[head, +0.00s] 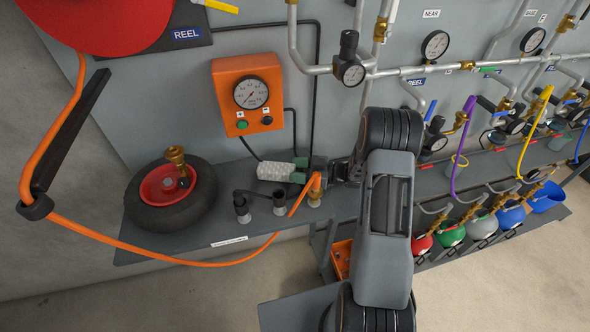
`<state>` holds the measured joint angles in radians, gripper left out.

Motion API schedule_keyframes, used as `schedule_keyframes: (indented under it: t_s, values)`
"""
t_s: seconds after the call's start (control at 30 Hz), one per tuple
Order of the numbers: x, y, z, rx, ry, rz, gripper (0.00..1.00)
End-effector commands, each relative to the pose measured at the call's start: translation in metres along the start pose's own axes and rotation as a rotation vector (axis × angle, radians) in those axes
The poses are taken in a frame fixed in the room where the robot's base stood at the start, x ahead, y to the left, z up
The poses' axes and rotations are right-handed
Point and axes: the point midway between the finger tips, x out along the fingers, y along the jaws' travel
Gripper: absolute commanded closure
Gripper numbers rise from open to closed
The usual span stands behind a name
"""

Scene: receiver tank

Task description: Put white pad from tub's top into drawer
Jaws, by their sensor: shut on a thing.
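A white, textured pad (275,172) shows left of the arm, above the grey shelf. My gripper (297,171) points left, and its greenish-grey fingers are shut on the pad's right end. From this view I cannot tell how high the pad is above the shelf, or whether it touches anything beneath. I cannot make out the tub. An orange box-like thing (341,258), possibly the drawer, shows below the shelf, partly hidden by my arm.
A black wheel with a red hub (171,193) lies on the shelf's left. An orange gauge box (248,95) is on the wall behind. Pipes, valves and coloured bottles fill the right.

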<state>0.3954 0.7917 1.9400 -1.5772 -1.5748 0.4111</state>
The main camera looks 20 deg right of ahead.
Motion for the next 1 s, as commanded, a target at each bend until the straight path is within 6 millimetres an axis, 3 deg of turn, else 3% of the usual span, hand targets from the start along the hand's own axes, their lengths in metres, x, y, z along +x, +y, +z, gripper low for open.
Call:
schedule_keyframes:
  t_s: [0.03,0.43,0.47,0.7,1.0]
  values:
    - [-0.0031,0.0012,0.008,0.0,0.0,0.005,0.69]
    - [-0.0036,0.0015,0.0105,-0.001,0.0,0.005,0.69]
    - [-0.0036,0.0015,0.0104,-0.001,0.0,0.005,0.45]
    - [-0.0037,0.0015,0.0094,-0.001,0.0,0.005,0.22]
    - [-0.0037,0.0015,0.006,-0.001,0.0,0.005,0.2]
